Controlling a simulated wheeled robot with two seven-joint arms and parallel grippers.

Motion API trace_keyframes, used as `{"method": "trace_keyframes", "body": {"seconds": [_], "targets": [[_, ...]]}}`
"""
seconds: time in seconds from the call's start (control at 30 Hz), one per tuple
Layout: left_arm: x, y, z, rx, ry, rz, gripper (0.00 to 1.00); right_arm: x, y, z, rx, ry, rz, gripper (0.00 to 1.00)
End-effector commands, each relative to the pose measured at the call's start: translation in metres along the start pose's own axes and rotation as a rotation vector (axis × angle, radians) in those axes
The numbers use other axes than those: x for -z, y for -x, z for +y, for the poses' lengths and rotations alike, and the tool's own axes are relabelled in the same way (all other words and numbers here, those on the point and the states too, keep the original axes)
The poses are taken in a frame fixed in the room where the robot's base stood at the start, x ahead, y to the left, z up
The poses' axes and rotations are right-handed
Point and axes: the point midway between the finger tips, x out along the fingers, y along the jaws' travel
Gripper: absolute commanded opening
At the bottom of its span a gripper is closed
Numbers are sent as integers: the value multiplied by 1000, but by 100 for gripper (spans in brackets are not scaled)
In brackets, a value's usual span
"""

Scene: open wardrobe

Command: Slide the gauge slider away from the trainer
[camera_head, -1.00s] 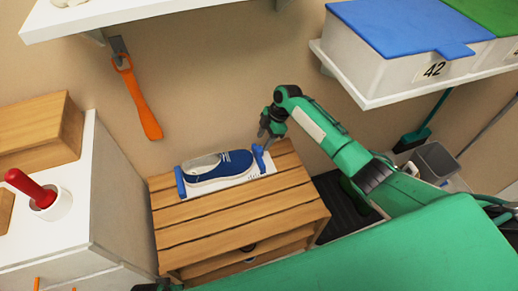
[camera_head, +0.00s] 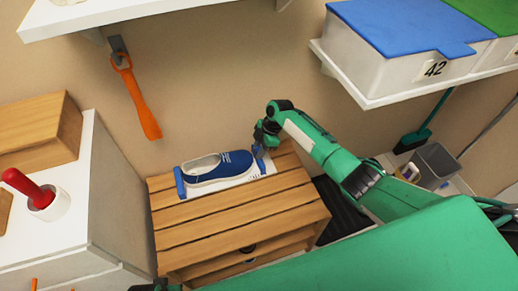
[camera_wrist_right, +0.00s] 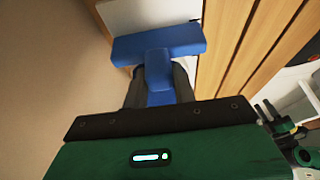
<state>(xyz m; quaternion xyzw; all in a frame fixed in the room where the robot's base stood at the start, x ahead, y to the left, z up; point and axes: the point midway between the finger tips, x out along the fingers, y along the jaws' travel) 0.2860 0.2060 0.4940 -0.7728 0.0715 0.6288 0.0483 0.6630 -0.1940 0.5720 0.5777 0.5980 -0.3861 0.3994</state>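The blue and white trainer (camera_head: 218,167) lies on a white gauge board (camera_head: 215,187) on top of a slatted wooden rack. A blue end stop (camera_head: 180,183) stands by its left end. The blue gauge slider (camera_head: 259,163) is at its toe on the right, very close; contact is unclear. The right wrist view shows the slider as a blue T (camera_wrist_right: 158,42). My right gripper (camera_head: 260,148) is down at the slider, its dark fingers (camera_wrist_right: 159,85) on both sides of the stem with no clear gap. Part of what seems my left gripper shows at the bottom edge (camera_head: 150,287).
The wooden rack (camera_head: 245,212) has bare slats in front of the gauge. A wall is close behind. An orange shoehorn (camera_head: 138,98) hangs at the left. A white cabinet (camera_head: 115,200) stands left, and a shelf with boxes (camera_head: 400,50) is at upper right.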

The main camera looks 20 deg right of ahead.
Motion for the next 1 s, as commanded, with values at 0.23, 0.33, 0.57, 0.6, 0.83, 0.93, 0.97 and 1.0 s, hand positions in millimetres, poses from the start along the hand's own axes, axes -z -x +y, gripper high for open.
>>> {"method": "trace_keyframes", "body": {"seconds": [0.23,0.33,0.57,0.6,0.83,0.93,0.97,1.0], "targets": [[-1,-3,0,0,-1,-5,36,-12,4,0,0,-2,-2,0],[0,-1,-1,1,-2,-5,36,-26,10,0,-1,-3,-2,0],[8,10,-1,2,-3,16,36,-33,14,0,-1,0,-2,0],[8,10,-1,2,-3,17,36,-34,15,0,-2,0,-3,0],[5,8,-1,2,-3,11,36,-33,14,0,-1,-1,-3,49],[3,6,-1,2,-3,8,36,-33,14,0,-1,0,-2,49],[3,6,-1,2,-2,7,36,-32,14,0,-1,0,-2,49],[3,6,-1,2,-2,6,36,-32,14,0,-1,0,-1,49]]}}
